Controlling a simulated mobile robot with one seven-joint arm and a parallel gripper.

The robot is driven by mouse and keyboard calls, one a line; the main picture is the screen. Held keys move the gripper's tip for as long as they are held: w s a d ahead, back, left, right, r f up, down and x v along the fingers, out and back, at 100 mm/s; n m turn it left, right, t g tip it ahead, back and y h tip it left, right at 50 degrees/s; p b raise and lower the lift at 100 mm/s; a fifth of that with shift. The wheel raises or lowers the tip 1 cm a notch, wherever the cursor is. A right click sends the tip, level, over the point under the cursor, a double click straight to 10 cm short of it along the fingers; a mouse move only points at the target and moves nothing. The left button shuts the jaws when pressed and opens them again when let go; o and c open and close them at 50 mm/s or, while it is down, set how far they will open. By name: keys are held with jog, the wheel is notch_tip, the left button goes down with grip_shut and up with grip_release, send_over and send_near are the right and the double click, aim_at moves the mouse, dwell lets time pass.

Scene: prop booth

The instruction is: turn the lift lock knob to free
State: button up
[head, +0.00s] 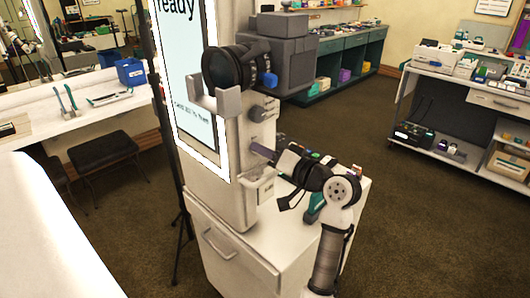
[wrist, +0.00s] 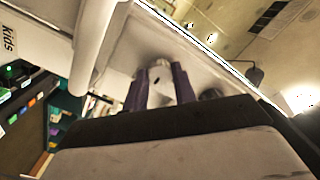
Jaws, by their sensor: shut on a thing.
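A light grey knob (wrist: 160,73) on the pale front of the booth column (head: 229,135) sits between my gripper's two purple fingers in the wrist view. My gripper (head: 256,148) is shut on it, and the fingers touch its sides. I take it for the lift lock knob; its lettering is too small to read, so its setting cannot be told. In the head view the fingers hide this knob.
A black camera (head: 228,70) and a grey box (head: 275,50) jut out above my gripper. A lit screen (head: 185,80) is at the left of the column. A white cabinet (head: 235,255) stands below. A stool (head: 103,152) is at left; open carpet lies to the right.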

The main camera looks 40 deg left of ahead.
jog(key=shift+f+n+b, duration=0.1)
jog(key=shift+n+b, duration=0.2)
jog(key=shift+b, duration=0.2)
jog(key=n+b, duration=0.8)
jog(key=n+t+b, duration=0.1)
jog(key=n+b, duration=0.7)
jog(key=b, duration=0.1)
jog(key=shift+s+h, duration=0.15)
jog(key=shift+h, duration=0.15)
jog(key=shift+r+n, duration=0.2)
jog(key=shift+n, duration=0.2)
jog(key=o, duration=1)
